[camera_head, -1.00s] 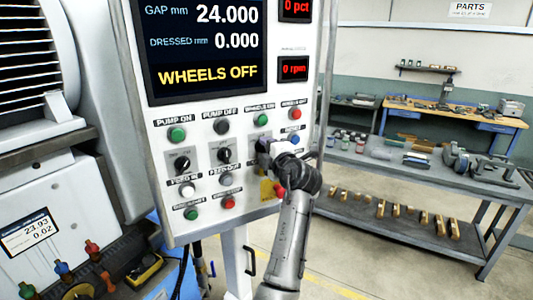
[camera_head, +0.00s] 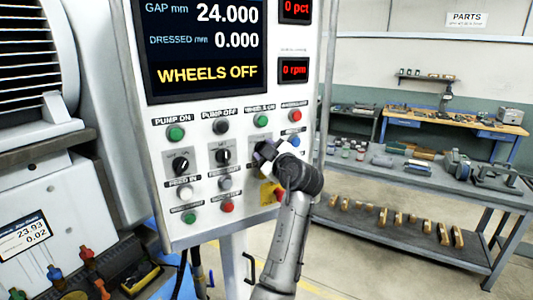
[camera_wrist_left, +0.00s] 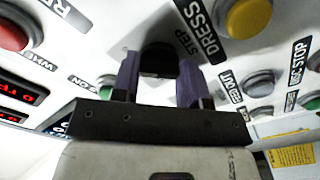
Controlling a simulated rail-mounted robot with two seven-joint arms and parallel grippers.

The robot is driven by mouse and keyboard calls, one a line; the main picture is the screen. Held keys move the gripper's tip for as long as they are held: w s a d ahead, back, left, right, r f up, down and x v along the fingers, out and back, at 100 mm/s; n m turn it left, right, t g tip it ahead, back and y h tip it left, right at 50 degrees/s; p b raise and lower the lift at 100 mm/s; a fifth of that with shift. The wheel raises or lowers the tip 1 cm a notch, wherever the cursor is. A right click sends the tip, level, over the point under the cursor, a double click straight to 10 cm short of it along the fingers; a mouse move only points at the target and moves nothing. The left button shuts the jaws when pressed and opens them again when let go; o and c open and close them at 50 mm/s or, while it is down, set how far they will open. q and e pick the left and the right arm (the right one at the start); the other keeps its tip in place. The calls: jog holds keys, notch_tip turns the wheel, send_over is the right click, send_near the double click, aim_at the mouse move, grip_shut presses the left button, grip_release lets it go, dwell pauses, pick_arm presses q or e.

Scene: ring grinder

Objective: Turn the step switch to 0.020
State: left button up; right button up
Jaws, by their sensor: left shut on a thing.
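The step switch is a black knob (camera_wrist_left: 158,60) with the label STEP beside it in the left wrist view. My left gripper (camera_wrist_left: 157,80) is shut on this knob, with one purple finger on each side of it. In the head view my left gripper (camera_head: 265,152) is at the control panel (camera_head: 180,228), right of two similar black knobs, and it covers most of the step switch. The knob's pointer and scale cannot be read. The display (camera_head: 205,45) reads gap 24.000, dressed 0.000 and WHEELS OFF. My right gripper is not in view.
Push buttons crowd the switch: a green one (camera_head: 260,121) above and a red one (camera_head: 228,206) below left. In the left wrist view a yellow button (camera_wrist_left: 247,17) is close by. A grey bench (camera_head: 400,185) stands right of the panel.

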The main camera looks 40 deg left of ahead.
pick_arm(q)
jog(key=shift+m, duration=0.4)
jog(key=o, duration=0.9)
jog(key=shift+b+v, duration=1.45)
jog(key=shift+v, duration=5.45)
